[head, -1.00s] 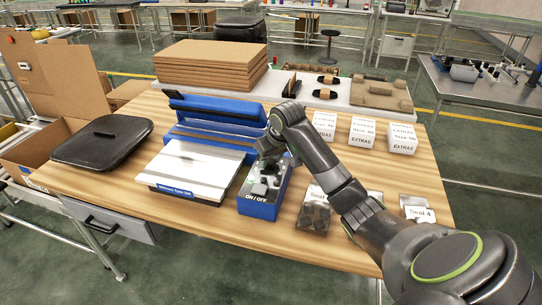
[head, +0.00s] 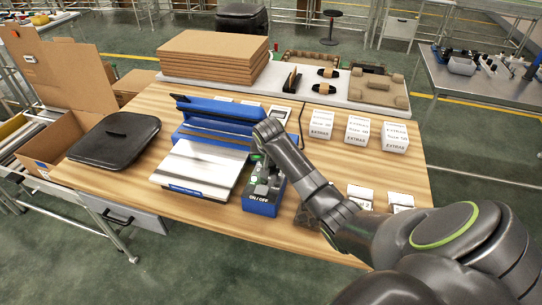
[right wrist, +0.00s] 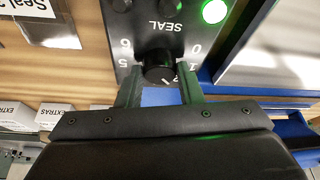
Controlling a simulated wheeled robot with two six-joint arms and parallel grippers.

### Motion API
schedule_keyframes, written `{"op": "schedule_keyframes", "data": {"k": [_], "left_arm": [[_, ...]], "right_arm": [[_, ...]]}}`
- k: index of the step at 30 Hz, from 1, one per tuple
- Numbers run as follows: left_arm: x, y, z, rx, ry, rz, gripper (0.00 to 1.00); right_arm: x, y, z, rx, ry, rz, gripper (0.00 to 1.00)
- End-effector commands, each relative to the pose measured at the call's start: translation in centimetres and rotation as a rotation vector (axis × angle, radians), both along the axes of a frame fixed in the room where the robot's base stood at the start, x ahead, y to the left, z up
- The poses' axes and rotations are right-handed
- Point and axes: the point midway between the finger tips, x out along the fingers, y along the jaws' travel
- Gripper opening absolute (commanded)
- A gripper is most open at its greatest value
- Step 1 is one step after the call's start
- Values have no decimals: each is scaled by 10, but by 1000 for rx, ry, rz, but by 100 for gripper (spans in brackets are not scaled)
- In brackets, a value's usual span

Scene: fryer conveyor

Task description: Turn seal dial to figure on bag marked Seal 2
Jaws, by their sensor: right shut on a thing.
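The seal dial (right wrist: 160,70) is a dark round knob on the dark face of the blue ON/OFF control box (head: 262,206). Figures stand around it under the word SEAL; 0, 1, 5 and 6 can be read, and a figure by the knob's lower edge is partly covered. My right gripper (right wrist: 160,90) is shut on the dial, one finger on each side. In the head view my right arm partly hides the box. A bag label (head: 360,194) lies right of my right arm, its figure too small to be sure of. My left gripper is not in view.
A green light (right wrist: 214,11) glows beside the dial. The blue sealer (head: 215,130) with its pale plate stands left of the box. White EXTRAS boxes (head: 357,133) stand at the back right. A black lid (head: 115,139) lies at left.

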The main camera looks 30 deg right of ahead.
Motion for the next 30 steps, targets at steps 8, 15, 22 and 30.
{"op": "schedule_keyframes", "data": {"k": [8,15,22,30], "left_arm": [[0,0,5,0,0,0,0],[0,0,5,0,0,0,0],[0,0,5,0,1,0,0],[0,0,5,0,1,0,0]], "right_arm": [[1,0,0,0,-1,-32,10],[1,0,0,-1,-2,-32,10],[1,0,0,-1,-2,-31,55],[0,0,1,-1,-1,-31,55]]}}
